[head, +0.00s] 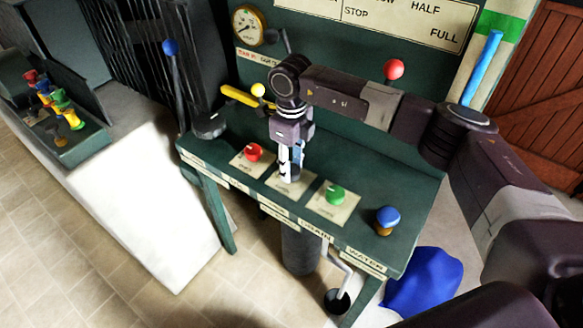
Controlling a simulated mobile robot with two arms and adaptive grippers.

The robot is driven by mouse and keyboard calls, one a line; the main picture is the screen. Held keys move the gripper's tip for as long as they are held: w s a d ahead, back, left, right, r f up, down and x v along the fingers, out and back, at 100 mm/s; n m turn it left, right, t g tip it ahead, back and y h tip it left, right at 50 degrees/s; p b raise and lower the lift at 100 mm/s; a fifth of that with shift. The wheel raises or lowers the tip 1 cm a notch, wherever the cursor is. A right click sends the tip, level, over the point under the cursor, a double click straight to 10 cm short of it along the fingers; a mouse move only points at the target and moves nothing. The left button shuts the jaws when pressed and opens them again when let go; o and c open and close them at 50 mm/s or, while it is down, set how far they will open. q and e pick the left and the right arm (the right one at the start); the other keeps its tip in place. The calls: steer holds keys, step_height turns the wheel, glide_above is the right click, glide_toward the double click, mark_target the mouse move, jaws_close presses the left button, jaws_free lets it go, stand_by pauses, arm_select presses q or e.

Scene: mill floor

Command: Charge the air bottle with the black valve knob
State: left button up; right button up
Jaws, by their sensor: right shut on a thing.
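My right gripper (291,172) reaches down onto the green bench, between the red knob and the green knob. It is shut on a dark knob at the middle pale plate (283,203). The fingers hide most of this knob, which appears to be the black valve knob. A dark upright cylinder (299,252), perhaps the air bottle, stands under the bench and is partly hidden by its front edge. A round gauge (248,26) is on the panel behind; its reading is too small to tell. My left gripper is out of view.
The bench (392,190) also carries a red knob (254,152), a green knob (334,194), a blue knob (387,215) and a dark round part (209,125). Blue-topped (170,47), yellow (240,95) and red-balled (394,69) levers rise behind. A blue object (425,283) lies on the floor.

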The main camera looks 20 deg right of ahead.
mark_target(292, 169)
steer(key=m, duration=0.4)
steer(key=shift+m+b, duration=0.4)
steer(key=m, duration=0.4)
steer(key=shift+r+m, duration=0.1)
steer(key=shift+m, duration=0.2)
steer(key=o, duration=1.2)
steer(key=shift+c, duration=0.2)
step_height(292, 169, up, 12)
